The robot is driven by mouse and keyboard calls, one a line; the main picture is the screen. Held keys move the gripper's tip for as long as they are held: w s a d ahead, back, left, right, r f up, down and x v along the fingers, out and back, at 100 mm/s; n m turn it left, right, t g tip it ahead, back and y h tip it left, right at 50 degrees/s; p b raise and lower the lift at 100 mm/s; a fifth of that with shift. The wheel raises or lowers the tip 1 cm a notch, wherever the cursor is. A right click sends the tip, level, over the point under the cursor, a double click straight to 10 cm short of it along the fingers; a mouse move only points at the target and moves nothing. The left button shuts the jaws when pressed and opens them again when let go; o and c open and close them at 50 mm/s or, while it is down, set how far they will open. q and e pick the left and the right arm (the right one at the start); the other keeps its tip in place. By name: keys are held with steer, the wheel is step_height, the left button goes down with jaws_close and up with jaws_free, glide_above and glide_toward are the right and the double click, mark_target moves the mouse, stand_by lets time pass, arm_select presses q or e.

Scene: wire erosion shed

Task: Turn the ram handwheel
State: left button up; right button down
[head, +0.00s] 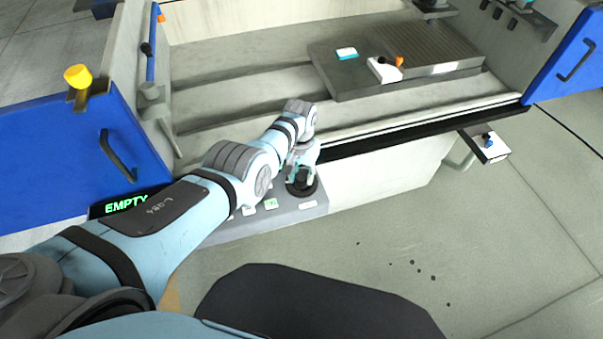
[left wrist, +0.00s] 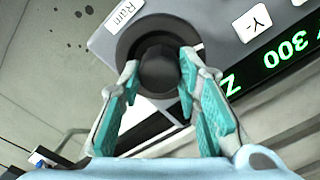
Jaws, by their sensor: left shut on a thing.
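The ram handwheel (head: 301,188) is a dark round knob on a black disc. It sits on the grey control panel (head: 229,231) at the front of the machine. In the left wrist view the handwheel (left wrist: 158,70) is beside a white "Ram" label (left wrist: 123,14). My left gripper (head: 303,168) reaches down to it from above. In the left wrist view the teal-padded fingers of my left gripper (left wrist: 159,66) are shut on the knob's two sides. The fingers hide part of the disc. My right gripper is not in view.
A green display (head: 126,203) reads "EMPTY" left of the panel. White keys, including "Y-" (left wrist: 252,22), lie near the handwheel. The machine's tank (head: 240,85) is behind my arm, with a dark plate (head: 350,85) in it. The floor (head: 480,240) at right is mostly clear.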

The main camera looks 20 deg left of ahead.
arm_select(q)
steer(key=m, duration=1.1)
steer(key=shift+m+b, duration=0.3)
steer(key=shift+m, duration=1.6)
steer(key=o, duration=1.1)
steer(key=shift+o, duration=0.2)
